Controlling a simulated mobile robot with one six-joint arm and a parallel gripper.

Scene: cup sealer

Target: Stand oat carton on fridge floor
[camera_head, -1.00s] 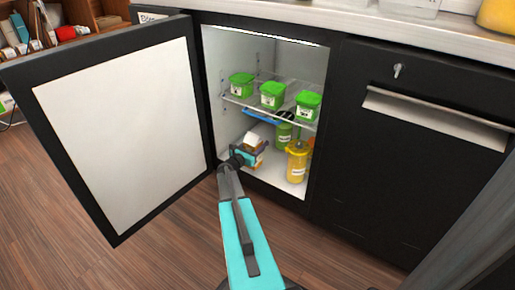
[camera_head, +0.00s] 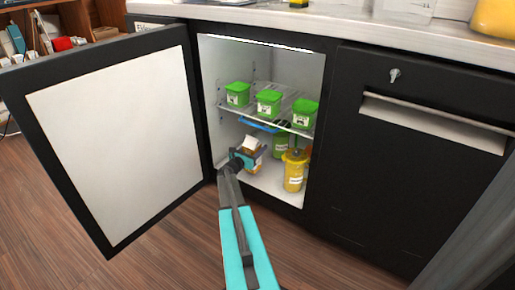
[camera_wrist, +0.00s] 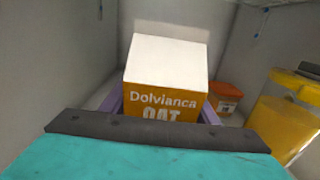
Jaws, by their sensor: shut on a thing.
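The oat carton (camera_head: 252,148) is inside the open fridge, at the left under the wire shelf. It has a white top and an orange label, reading "Dolvianca OAT" in the wrist view (camera_wrist: 165,84). My gripper (camera_head: 248,160) reaches in through the doorway and is shut on the carton, with a purple finger on either side of it in the wrist view. The carton looks roughly upright, perhaps slightly tilted. Its lower part is hidden by my gripper, so I cannot tell whether it touches the fridge floor (camera_head: 268,184).
A small orange-topped tub (camera_wrist: 226,91) is behind the carton. Green tubs (camera_head: 268,103) sit on the wire shelf (camera_head: 245,113) above. The fridge door (camera_head: 110,140) is open leftward.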

